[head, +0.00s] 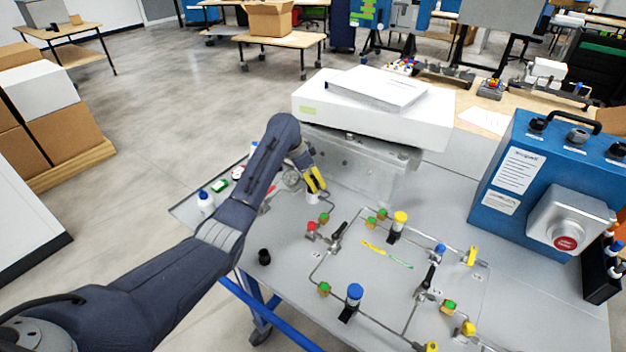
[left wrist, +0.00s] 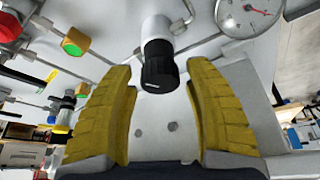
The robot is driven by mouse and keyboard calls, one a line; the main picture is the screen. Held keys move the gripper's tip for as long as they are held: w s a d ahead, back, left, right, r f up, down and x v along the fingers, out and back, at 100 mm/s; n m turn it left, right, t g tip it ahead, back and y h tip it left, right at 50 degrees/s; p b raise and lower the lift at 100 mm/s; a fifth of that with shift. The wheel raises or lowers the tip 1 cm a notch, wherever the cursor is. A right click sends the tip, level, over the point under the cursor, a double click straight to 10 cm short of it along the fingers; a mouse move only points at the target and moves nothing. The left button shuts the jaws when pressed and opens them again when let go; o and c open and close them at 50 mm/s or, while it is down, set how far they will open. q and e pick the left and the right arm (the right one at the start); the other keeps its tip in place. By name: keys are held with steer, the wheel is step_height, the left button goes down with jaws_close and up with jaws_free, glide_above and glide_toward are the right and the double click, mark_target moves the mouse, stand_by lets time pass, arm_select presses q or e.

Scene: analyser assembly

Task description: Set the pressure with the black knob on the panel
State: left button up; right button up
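The black knob (left wrist: 160,66) shows in the left wrist view, on a pale cylindrical body beside a round pressure gauge (left wrist: 248,14) with a red needle. My left gripper (left wrist: 158,78) is open, with one yellow finger on each side of the knob's lower end. I see gaps between the fingers and the knob, and nothing is gripped. In the head view the left gripper (head: 315,181) is at the panel's (head: 382,283) far left part, beside the gauge (head: 292,179). The knob cannot be made out there behind the fingers. My right gripper is not in view.
Pipes with valves stand on the panel, among them a red-capped fitting (head: 311,227) and a yellow-capped one (head: 400,219). A white box (head: 375,112) stands behind the gripper. A blue control box (head: 545,185) with a red button is at the right. A small black part (head: 264,257) sits near the left edge.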

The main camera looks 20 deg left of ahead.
arm_select(q)
steer(key=shift+o, duration=0.5)
steer(key=shift+s+a+r, duration=0.1)
steer(key=shift+a+r, duration=0.05)
steer(key=shift+r, duration=0.15)
steer(key=v, duration=1.1)
steer(key=shift+r, duration=0.2)
